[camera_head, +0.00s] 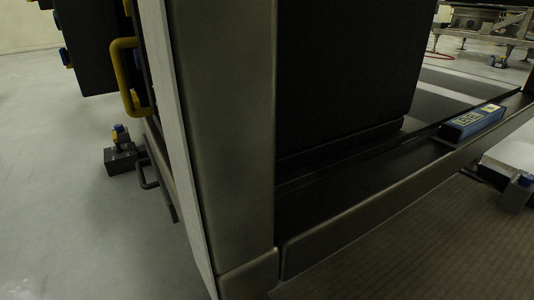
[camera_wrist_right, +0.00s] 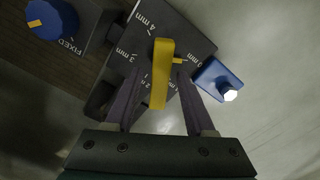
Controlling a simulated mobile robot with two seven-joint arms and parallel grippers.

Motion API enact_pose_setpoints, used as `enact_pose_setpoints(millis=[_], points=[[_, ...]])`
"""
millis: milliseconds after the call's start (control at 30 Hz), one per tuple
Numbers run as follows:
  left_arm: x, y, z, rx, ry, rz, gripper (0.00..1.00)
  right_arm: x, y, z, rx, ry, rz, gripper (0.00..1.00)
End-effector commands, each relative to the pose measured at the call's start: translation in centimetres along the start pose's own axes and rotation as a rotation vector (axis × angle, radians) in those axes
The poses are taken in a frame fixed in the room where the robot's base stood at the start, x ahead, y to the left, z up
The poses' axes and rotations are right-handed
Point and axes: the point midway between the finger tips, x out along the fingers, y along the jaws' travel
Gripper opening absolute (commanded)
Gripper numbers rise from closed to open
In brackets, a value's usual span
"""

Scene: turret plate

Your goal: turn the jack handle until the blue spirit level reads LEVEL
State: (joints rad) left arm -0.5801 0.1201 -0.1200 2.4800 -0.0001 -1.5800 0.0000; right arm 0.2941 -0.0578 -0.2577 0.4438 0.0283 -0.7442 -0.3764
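The blue spirit level (camera_head: 472,123) lies on the dark rail at the right of the head view. It has pale yellowish windows on top, too small to read. In the right wrist view, a yellow bar-shaped handle (camera_wrist_right: 162,72) stands over a dark plate (camera_wrist_right: 185,30) with mm markings around it. My right gripper (camera_wrist_right: 160,78) has its two dark fingers apart, one on each side of the yellow handle, with a visible gap on both sides. My left gripper is in no view.
A blue knob marked FIXED (camera_wrist_right: 52,18) is left of the plate; a blue block with a white hex top (camera_wrist_right: 218,80) is right. In the head view, a wide metal post (camera_head: 220,130) hides the middle. A yellow grab handle (camera_head: 122,75) and black foot block (camera_head: 121,158) are left.

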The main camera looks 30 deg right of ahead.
Motion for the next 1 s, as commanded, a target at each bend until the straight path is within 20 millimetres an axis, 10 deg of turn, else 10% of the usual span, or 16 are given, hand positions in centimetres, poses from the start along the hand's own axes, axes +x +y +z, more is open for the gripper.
enact_pose_setpoints(millis=[433,1000], points=[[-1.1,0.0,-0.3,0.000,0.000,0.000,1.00,-1.2,0.0,-0.1,0.002,0.002,-0.001,0.57],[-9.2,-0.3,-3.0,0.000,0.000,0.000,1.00,-9.9,0.0,0.0,0.001,0.001,0.000,0.57]])
